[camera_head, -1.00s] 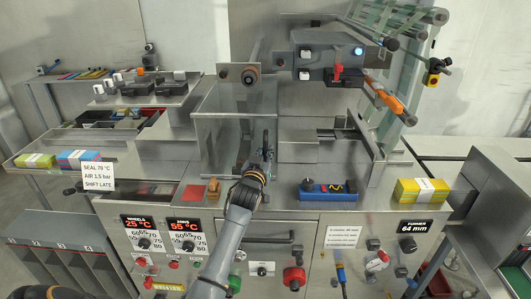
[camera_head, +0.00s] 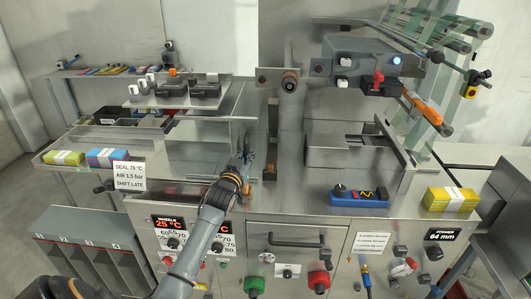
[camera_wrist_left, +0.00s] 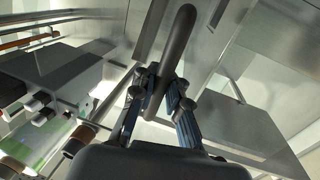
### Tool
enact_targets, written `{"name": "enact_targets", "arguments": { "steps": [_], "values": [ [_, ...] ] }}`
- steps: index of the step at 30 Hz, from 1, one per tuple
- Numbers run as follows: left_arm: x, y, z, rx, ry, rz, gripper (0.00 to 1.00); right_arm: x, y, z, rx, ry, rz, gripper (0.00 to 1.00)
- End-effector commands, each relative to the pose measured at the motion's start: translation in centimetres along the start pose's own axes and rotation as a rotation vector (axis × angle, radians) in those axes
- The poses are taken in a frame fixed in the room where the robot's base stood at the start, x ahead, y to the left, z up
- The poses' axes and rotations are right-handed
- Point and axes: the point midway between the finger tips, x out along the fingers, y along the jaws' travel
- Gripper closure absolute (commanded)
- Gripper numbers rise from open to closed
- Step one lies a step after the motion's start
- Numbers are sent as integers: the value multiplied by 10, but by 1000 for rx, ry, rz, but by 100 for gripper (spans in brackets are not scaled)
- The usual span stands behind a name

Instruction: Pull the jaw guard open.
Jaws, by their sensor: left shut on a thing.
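The jaw guard (camera_head: 239,120) is a clear panel on the front of the steel machine. In the head view it stands swung out to the left, seen nearly edge-on. Its dark bar handle (camera_wrist_left: 178,48) shows in the left wrist view. My left gripper (camera_head: 244,164) is at the guard's lower part, and in the wrist view its fingers (camera_wrist_left: 160,86) are shut around the handle. The handle is mostly hidden by the gripper in the head view. The upright jaw parts (camera_head: 272,135) behind the guard are uncovered. My right gripper is not in view.
A blue tool (camera_head: 359,196) and a yellow stack (camera_head: 450,199) lie on the deck to the right. A sign card (camera_head: 129,176) and wrapped stacks (camera_head: 105,157) are at the left. A grey control box (camera_head: 365,64) overhangs the deck. Knobs and red and green buttons line the front panel.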

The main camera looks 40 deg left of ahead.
Motion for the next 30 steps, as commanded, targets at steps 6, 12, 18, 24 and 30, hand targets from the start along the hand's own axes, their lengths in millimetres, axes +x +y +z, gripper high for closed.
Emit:
{"name": "enact_targets", "arguments": {
  "steps": [6, 12, 18, 24, 30],
  "values": [
    [-10, -40, 7, -2, -14, 8, 100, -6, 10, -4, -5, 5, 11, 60],
    [-14, -60, 8, -4, -16, 7, 100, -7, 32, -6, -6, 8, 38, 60],
    [-15, -64, 10, -7, -16, 8, 100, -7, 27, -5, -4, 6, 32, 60],
    [-15, -63, 10, -8, -18, 9, 100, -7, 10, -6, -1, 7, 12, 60],
    [-14, -63, 8, -7, -13, 8, 63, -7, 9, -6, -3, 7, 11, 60]
  ]
}}
